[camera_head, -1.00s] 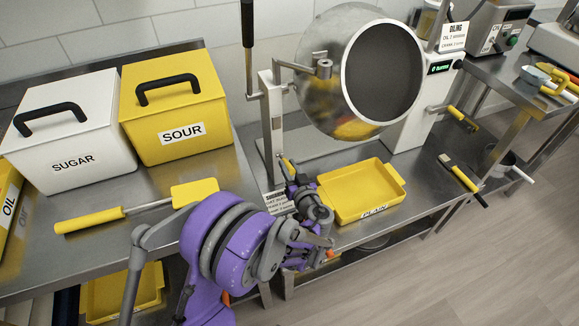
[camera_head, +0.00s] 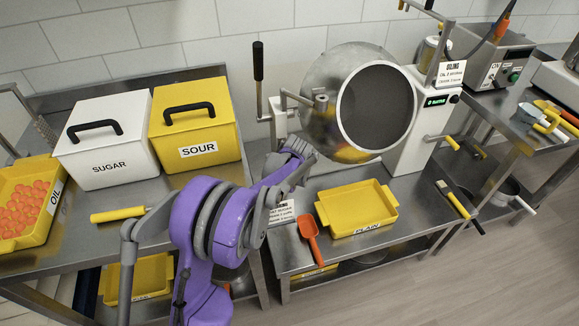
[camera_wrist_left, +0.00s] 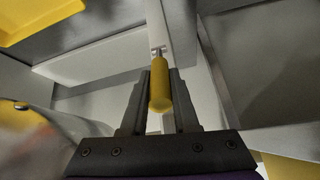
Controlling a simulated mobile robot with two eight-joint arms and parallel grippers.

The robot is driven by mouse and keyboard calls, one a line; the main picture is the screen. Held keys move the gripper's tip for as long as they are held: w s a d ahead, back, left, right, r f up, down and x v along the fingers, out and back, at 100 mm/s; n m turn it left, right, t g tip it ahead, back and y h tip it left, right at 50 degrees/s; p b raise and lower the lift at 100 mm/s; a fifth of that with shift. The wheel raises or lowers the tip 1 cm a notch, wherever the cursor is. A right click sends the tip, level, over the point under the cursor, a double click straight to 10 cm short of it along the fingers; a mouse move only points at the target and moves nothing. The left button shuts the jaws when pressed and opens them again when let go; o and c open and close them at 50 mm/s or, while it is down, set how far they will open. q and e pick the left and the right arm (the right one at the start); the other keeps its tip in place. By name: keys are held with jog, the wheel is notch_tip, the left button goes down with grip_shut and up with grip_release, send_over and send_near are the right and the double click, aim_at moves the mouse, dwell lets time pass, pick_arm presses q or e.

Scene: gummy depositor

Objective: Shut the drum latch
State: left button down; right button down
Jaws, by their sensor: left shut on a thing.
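The drum (camera_head: 325,100) is a shiny steel bowl tilted on its stand, with its round dark mouth facing front right. In the left wrist view, a short yellow latch handle (camera_wrist_left: 159,88) on a metal stem lies between the two dark fingers of my left gripper (camera_wrist_left: 161,76), which is shut on it. In the head view my left arm reaches to the lower left of the drum; its forearm and wrist hide the latch handle and fingertips. My right gripper is not in view.
A yellow PLAIN tray (camera_head: 341,225) and an orange scoop (camera_head: 311,238) lie below the drum. White SUGAR (camera_head: 105,150) and yellow SOUR (camera_head: 195,130) boxes stand left. An OIL tray (camera_head: 38,233) of orange pieces is at far left. A tall black-handled lever (camera_head: 258,62) rises beside the drum.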

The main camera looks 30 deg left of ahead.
pick_arm(q)
jog(key=shift+w+a+r+g+h+p, duration=0.2)
jog(key=shift+w+a+g+h+p, duration=0.3)
jog(key=shift+g+h, duration=0.2)
jog(key=shift+w+a+r+g+h+p, duration=0.2)
jog(key=shift+w+a+g+h+p, duration=0.15)
jog(key=shift+a+g+h, duration=0.3)
jog(key=shift+d, duration=0.1)
jog(key=c, duration=0.7)
grip_release()
jog(key=v, duration=1)
jog(key=shift+s+r+p, duration=0.1)
jog(key=shift+r+p, duration=0.25)
